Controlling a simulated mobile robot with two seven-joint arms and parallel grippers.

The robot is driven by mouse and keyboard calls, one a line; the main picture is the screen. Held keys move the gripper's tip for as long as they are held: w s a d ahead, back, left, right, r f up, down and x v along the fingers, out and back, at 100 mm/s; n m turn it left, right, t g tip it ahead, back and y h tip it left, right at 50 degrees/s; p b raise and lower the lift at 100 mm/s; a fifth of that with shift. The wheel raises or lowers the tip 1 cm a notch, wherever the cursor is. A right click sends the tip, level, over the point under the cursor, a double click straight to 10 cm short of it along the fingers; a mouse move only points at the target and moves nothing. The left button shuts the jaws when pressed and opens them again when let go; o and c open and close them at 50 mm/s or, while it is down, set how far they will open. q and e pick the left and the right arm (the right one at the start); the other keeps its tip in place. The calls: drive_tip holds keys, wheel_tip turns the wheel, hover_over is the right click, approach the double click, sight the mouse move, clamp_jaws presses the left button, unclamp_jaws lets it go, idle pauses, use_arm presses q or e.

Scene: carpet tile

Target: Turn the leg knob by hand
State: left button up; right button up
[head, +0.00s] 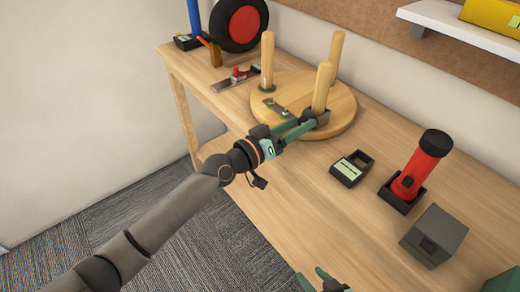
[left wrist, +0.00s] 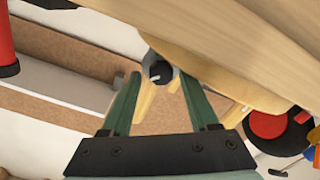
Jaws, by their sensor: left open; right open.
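A round wooden stool seat (head: 338,115) lies on the bench with three wooden legs standing up from it. A grey bracket (head: 323,117) sits at the foot of the nearest leg (head: 321,88). In the left wrist view a dark round knob (left wrist: 160,72) with a pale mark shows in a grey surround, between and just beyond the fingertips. My left gripper (head: 307,122) is open beside that leg's foot; its green fingers also show in the left wrist view (left wrist: 160,80). I cannot tell whether they touch the knob. My right gripper (head: 325,278) is open and empty at the bottom edge, partly cut off.
A black tray (head: 346,174), a red flashlight (head: 420,165) in a black holder and a grey box (head: 434,236) stand on the right. A red-hubbed black wheel (head: 258,36) and a red-handled tool (head: 238,76) are behind left. The bench (head: 290,205) is clear in front.

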use_arm(q)
drive_tip(key=shift+w+a+f, duration=0.1)
drive_tip(key=m+p, duration=0.1)
drive_tip(key=m, duration=0.4)
drive_tip(key=shift+p, duration=0.4)
drive_tip(key=v, duration=1.3)
drive_tip(key=s+a+f+n+y+p, duration=0.7)
drive_tip(key=s+a+f+y+p, duration=0.3)
drive_tip(key=s, duration=0.5)
drive_tip(key=shift+s+a+f+g+y+p, duration=0.35)
drive_tip(key=shift+a+f+p, duration=0.3)
drive_tip(key=shift+a+p, duration=0.95)
drive_tip(key=shift+d+p, duration=0.3)
